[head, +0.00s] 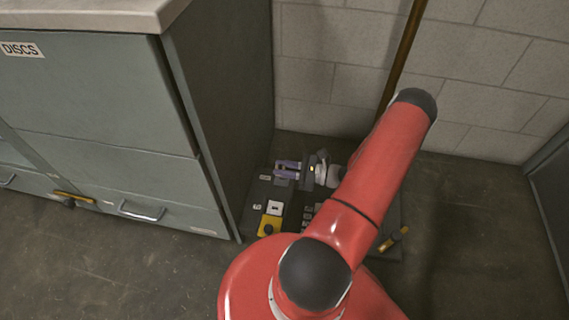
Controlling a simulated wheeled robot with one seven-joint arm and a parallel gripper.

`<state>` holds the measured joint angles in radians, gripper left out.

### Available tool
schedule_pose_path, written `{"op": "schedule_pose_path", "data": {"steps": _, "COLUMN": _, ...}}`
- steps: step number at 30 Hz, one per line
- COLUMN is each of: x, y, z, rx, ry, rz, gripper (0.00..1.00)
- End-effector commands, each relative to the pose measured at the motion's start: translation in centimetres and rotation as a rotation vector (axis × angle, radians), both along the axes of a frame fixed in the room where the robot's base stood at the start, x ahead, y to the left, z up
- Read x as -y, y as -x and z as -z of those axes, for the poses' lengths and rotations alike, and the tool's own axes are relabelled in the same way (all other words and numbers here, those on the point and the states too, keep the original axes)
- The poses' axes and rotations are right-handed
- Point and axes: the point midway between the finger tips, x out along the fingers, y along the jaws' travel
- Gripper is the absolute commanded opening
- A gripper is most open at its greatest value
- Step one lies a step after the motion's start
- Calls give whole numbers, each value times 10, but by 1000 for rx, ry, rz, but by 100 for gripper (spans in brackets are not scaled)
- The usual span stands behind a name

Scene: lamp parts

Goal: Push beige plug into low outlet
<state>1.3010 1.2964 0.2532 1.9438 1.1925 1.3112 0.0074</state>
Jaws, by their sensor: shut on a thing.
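My gripper (280,169) is at the floor in the corner between the cabinet and the block wall, with its two purplish fingers pointing left toward the cabinet side. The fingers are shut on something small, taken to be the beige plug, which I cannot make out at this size. My red arm hides much of the panel's right side.
A grey-green cabinet (222,120) labelled DISCS stands close on the left of the gripper. A yellow block with a black knob (268,226) sits on the panel. A brown pole (403,45) leans at the wall. Floor at the right (490,240) is clear.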

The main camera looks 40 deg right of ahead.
Motion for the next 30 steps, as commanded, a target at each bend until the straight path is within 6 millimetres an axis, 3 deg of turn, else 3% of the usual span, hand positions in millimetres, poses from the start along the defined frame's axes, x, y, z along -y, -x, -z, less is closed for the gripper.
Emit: {"op": "schedule_pose_path", "data": {"steps": 30, "x": -38, "y": 34, "z": 0, "rx": -1, "ry": -1, "rz": 1, "gripper": 0}}
